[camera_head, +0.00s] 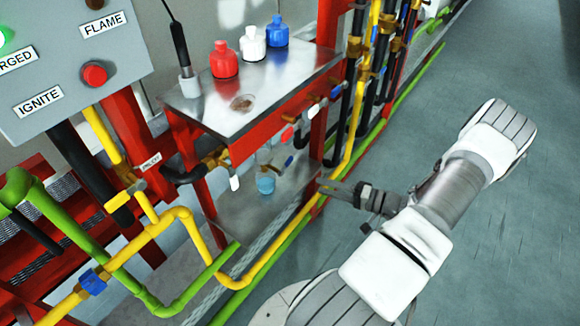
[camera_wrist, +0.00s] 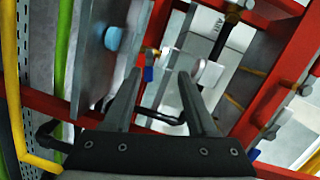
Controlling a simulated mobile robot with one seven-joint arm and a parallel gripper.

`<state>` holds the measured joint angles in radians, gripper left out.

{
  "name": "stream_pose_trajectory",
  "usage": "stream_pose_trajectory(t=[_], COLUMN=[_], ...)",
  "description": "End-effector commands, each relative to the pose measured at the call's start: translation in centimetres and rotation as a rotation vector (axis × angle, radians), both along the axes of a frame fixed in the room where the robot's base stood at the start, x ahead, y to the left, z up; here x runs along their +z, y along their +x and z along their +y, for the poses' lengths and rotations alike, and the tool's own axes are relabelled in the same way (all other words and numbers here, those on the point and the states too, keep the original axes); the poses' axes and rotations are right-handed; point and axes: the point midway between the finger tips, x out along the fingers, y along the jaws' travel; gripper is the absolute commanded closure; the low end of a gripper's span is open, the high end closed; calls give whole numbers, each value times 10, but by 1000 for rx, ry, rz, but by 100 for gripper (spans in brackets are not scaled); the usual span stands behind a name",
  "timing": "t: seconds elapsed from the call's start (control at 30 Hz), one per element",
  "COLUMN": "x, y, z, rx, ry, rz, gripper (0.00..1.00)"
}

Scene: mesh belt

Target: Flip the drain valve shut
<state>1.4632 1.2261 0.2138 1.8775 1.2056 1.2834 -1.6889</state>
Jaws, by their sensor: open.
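Several small valves with brass bodies line the red frame under the steel table. One has a blue lever (camera_head: 288,162) close to a clear container of blue liquid (camera_head: 265,183); others have a red handle (camera_head: 287,133) and a white handle (camera_head: 235,182). No label shows which is the drain valve. My gripper (camera_head: 328,187) is open and empty, to the right of these valves, its fingers pointing left toward the frame. In the wrist view, a blue lever (camera_wrist: 148,74) under a brass fitting shows between and beyond the open fingers (camera_wrist: 160,76), apart from them.
The steel table (camera_head: 205,107) carries red, white and blue bottles. A yellow pipe (camera_head: 258,268) and a green pipe run along the frame near my gripper. A grey control box (camera_head: 70,55) stands at upper left. The floor (camera_head: 490,230) at right is clear.

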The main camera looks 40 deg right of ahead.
Motion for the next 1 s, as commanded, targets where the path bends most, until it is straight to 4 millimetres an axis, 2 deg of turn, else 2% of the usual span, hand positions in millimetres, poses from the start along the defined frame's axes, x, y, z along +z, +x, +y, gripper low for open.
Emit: stream_pose_trajectory(t=[0.03, 0.2, 0.33, 0.43, 0.57, 1.0], x=[-12, -25, -27, -26, -27, -27], y=[-2, -5, -2, 8, 31, 121], z=[-7, -23, -25, -21, -13, 19], rx=[-56, -163, -185, -181, -179, -178], ry=[14, 20, 19, 20, 19, 19], rz=[-35, -106, -121, -121, -120, -119], gripper=[43, 43, 43, 43, 43, 43])
